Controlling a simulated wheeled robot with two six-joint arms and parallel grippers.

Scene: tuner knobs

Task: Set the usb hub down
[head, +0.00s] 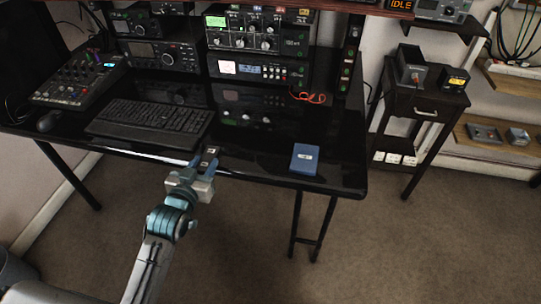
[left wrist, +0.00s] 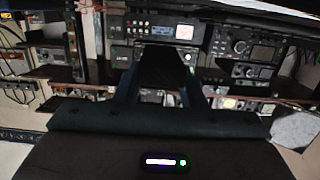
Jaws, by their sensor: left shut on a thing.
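My left gripper (head: 205,161) is at the front edge of the black desk (head: 255,165). It is shut on the usb hub (head: 210,151), a small dark block that sticks out between the fingertips. In the left wrist view the dark hub (left wrist: 164,72) sits between the two fingers (left wrist: 162,88). I cannot tell whether the hub touches the desk top. My right gripper is not in view.
A keyboard (head: 150,121) lies left of the gripper, and a blue box (head: 305,158) lies to its right. Stacked radio units (head: 258,70) stand behind. A mouse (head: 49,121) and a mixer (head: 80,80) are at the far left. Bare desk lies between gripper and blue box.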

